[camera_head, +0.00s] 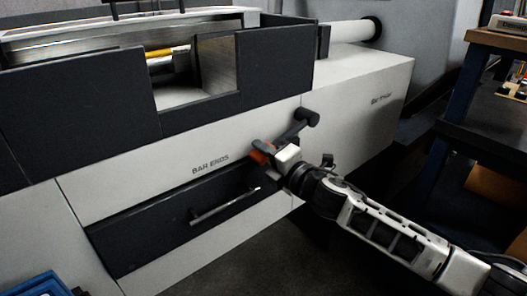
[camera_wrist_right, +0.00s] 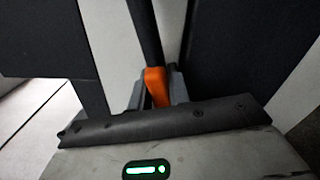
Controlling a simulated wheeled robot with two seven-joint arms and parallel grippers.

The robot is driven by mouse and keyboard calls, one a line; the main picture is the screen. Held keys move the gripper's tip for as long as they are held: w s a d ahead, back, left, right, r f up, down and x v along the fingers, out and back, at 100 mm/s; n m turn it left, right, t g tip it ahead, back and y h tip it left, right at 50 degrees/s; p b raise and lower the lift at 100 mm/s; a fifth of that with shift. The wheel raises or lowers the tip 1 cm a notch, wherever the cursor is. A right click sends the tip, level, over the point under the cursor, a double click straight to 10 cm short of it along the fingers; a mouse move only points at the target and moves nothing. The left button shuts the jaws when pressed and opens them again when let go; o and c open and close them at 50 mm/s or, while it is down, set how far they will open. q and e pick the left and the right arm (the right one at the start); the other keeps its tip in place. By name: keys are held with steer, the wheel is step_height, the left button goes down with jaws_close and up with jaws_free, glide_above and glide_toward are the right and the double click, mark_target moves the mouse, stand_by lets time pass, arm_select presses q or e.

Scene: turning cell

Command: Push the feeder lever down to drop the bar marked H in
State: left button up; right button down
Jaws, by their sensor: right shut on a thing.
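The feeder lever (camera_head: 294,130) is a dark arm on the front of the pale machine housing. It runs from a round dark hub at upper right down to the left, to an orange grip (camera_head: 259,156). My right gripper (camera_head: 264,152) is shut on the lever's orange grip. In the right wrist view the orange grip (camera_wrist_right: 156,86) sits between the two fingers, with the dark lever arm (camera_wrist_right: 146,35) beyond it. A yellow bar (camera_head: 160,53) shows inside the machine's opening; I cannot read any H mark on it. My left gripper is out of view.
A dark drawer (camera_head: 150,233) with a metal handle lies below the lever, under the "BAR ENDS" lettering. A white tube (camera_head: 350,31) runs along the top right. A blue bin (camera_head: 42,285) is at lower left. A dark bench (camera_head: 485,105) stands at right.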

steer(key=c, duration=1.4)
jaws_free()
steer(key=shift+o, duration=0.4)
steer(key=shift+f, duration=0.1)
steer(key=shift+d, duration=0.1)
